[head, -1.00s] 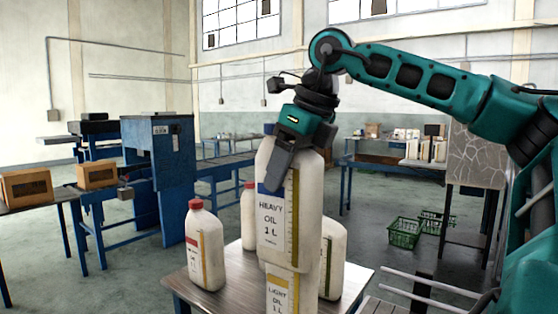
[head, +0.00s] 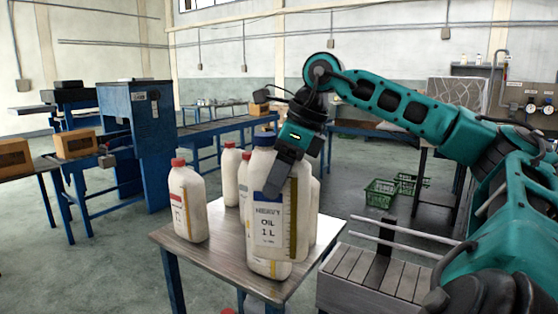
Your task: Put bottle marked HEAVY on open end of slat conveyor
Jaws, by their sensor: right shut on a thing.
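The slat conveyor (head: 378,270), with grey slats and side rails, is at lower right, partly behind my right arm. My left gripper is not in view.
A small table (head: 215,240) bears a red-capped bottle (head: 187,205) at left and several more white bottles close around the held one. Green crates (head: 380,193) lie on the floor behind. A blue machine (head: 138,130) with a roller line stands at back left.

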